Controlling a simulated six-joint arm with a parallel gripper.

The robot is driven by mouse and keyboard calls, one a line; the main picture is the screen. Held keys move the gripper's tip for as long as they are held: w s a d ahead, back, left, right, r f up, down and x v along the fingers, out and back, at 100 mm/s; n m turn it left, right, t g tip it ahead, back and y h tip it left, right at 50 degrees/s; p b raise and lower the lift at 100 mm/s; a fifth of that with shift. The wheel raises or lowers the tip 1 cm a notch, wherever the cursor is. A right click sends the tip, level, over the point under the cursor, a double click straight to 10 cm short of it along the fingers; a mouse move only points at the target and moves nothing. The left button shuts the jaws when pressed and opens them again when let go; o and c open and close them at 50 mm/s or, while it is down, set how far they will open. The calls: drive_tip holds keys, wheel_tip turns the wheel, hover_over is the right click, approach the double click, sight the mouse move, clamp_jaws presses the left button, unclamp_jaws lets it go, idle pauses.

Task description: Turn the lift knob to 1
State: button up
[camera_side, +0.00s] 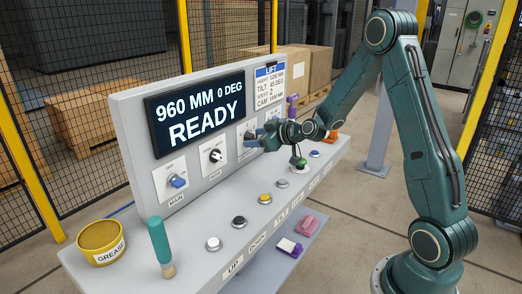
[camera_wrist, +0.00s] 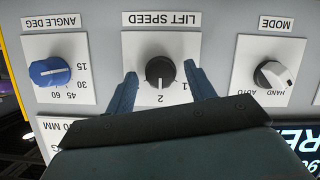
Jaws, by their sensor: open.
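The lift speed knob (camera_wrist: 160,72) is black with a white mark and sits on a white plate labelled LIFT SPEED, which appears upside down in the wrist view. Its mark points toward the 2, with the 1 beside it. My gripper (camera_wrist: 160,75) is open, with one blue finger on each side of the knob. I cannot tell whether either finger touches it. In the side view my gripper (camera_side: 262,138) is at the upright panel, and it partly hides the knob there.
A blue angle knob (camera_wrist: 50,72) and a mode knob (camera_wrist: 273,75) flank the lift speed knob. The display (camera_side: 198,110) reads 960 MM, 0 DEG, READY. Push buttons line the ledge below, with a grease tub (camera_side: 101,240) and a teal-handled tool (camera_side: 160,243) at its left end.

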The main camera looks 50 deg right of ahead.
drive_tip(key=shift+w, duration=0.1)
drive_tip(key=c, duration=0.9)
drive_tip(key=shift+a+n, duration=0.1)
drive_tip(key=shift+n, duration=0.2)
drive_tip(key=shift+a+f+n+h, duration=0.1)
drive_tip(key=shift+a+n+h, duration=0.05)
drive_tip(key=shift+n+h, duration=0.4)
drive_tip(key=shift+a+f+n+t+h, duration=0.15)
drive_tip(key=shift+n+t+h, duration=0.25)
drive_tip(key=shift+n+h, duration=0.95)
drive_tip(key=shift+a+f+n+t+h, duration=0.15)
drive_tip(key=shift+n+t+h, duration=0.3)
drive_tip(key=shift+n, duration=1.65)
drive_tip(key=shift+d, duration=0.1)
